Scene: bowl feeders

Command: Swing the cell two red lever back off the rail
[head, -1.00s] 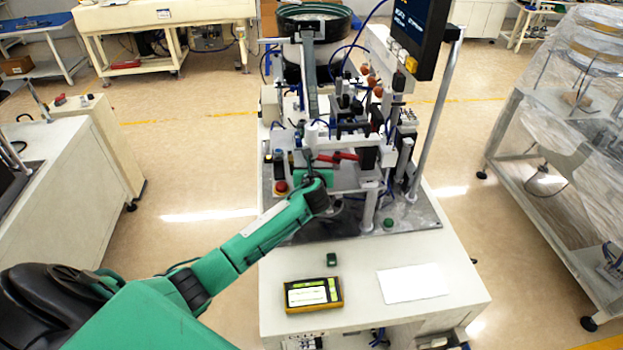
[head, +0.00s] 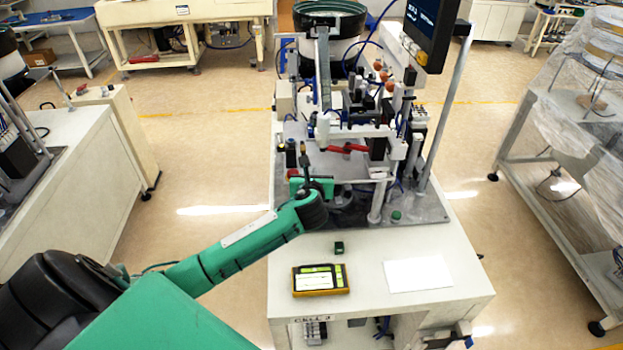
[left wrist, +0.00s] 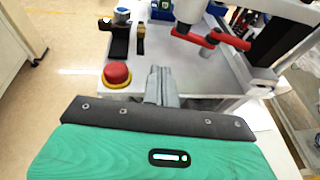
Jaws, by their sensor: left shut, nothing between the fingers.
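The red lever (head: 347,149) lies roughly crosswise near the pale rail at the front of the cell two machine. In the left wrist view the red lever (left wrist: 232,41) shows at the upper right, as red pieces beside a white cylinder. I cannot tell how it meets the rail. My left gripper (head: 304,158) is to the left of the lever, apart from it. In the left wrist view its fingers (left wrist: 160,76) are together and empty, pointing over the pale plate. My right gripper is not in view.
A red emergency button (left wrist: 117,75) stands left of my fingers. Dark and yellow posts (left wrist: 140,38) stand behind it. A yellow-edged tablet (head: 320,280), a small green block (head: 339,248) and a white sheet (head: 418,274) lie on the front tabletop. A monitor (head: 430,30) overhangs the right.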

